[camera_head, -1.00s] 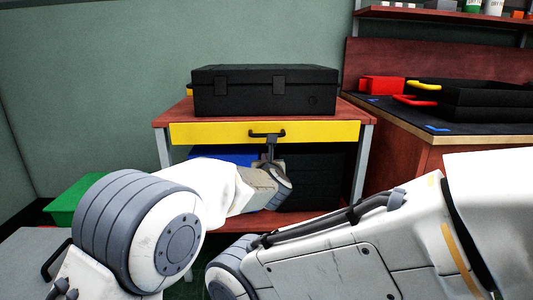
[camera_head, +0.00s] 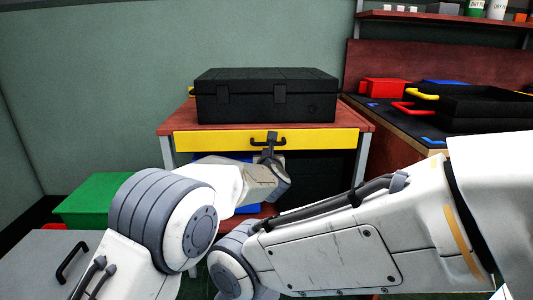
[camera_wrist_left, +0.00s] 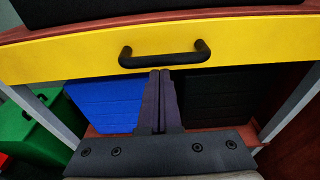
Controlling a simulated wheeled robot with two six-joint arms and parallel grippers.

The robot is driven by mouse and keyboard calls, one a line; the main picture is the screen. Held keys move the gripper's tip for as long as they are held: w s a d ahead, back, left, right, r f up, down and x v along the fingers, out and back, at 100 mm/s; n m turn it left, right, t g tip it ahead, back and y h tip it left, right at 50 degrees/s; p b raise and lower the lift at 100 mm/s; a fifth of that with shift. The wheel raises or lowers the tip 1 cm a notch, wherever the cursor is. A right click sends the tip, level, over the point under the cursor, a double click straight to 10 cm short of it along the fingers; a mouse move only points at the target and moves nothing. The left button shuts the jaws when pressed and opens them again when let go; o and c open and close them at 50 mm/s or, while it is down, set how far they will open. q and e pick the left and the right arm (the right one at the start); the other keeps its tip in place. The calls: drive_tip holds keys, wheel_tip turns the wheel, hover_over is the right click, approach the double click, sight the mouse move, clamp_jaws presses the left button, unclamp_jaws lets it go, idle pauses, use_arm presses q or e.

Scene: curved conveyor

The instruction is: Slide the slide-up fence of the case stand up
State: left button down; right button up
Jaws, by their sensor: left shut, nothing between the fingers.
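The yellow slide-up fence (camera_head: 210,141) runs across the front of the case stand (camera_head: 166,129), just under its reddish top. A black bar handle (camera_head: 265,138) sits at its middle. The left wrist view also shows the fence (camera_wrist_left: 60,57) and handle (camera_wrist_left: 165,58). My left gripper (camera_head: 270,140) is shut and empty. In the left wrist view its fingertips (camera_wrist_left: 159,74) point at the handle's lower edge, near its middle. I cannot tell whether they touch it. My right arm crosses the front of the head view, but its gripper is not seen.
A black case (camera_head: 265,97) lies on the stand. A blue case (camera_wrist_left: 105,98) and a black one (camera_wrist_left: 222,95) stand below the fence. A green bin (camera_head: 95,200) is on the left. A workbench (camera_head: 420,145) with black trays is on the right.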

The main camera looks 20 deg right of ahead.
use_arm(q)
wheel_tip(320, 180, up, 7)
drive_tip(key=p, duration=0.3)
drive_tip(key=shift+f, duration=0.15)
drive_tip(key=f+b, duration=0.4)
drive_tip(key=shift+w+d+f, duration=0.1)
drive_tip(key=shift+w, duration=0.15)
drive_tip(key=shift+s+r, duration=0.2)
drive_tip(key=shift+s, duration=0.1)
drive_tip(key=v, duration=0.9)
drive_tip(key=shift+p, duration=0.35)
